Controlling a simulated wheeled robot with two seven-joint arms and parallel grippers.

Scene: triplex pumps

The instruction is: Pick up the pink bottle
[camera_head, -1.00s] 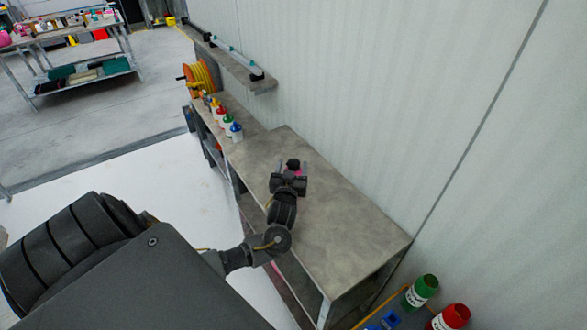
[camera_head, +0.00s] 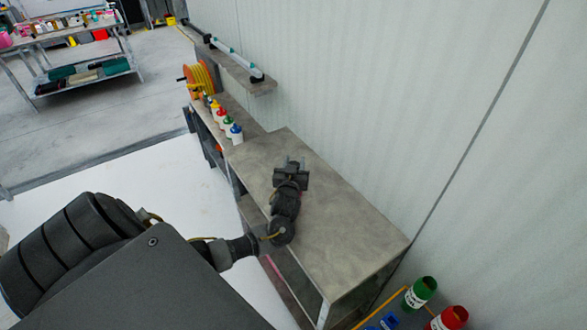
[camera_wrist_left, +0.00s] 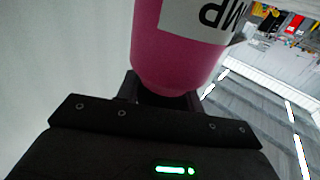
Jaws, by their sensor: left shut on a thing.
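The pink bottle (camera_wrist_left: 178,55) fills the upper middle of the left wrist view, with a white label bearing dark letters upside down. My left gripper (camera_wrist_left: 163,92) is shut on it, with the dark fingers around its near end. In the head view my left gripper (camera_head: 291,164) is over the far part of the grey bench (camera_head: 345,225), and I cannot make out the bottle there. Whether the bottle is clear of the bench top is hard to tell. My right gripper is not in view.
Several bottles with coloured caps (camera_head: 226,119) stand on the lower bench to the left, by an orange hose reel (camera_head: 201,77). A pale wall (camera_head: 400,90) and a narrow shelf (camera_head: 235,70) border the bench. Green (camera_head: 420,292) and red (camera_head: 449,320) containers stand at lower right.

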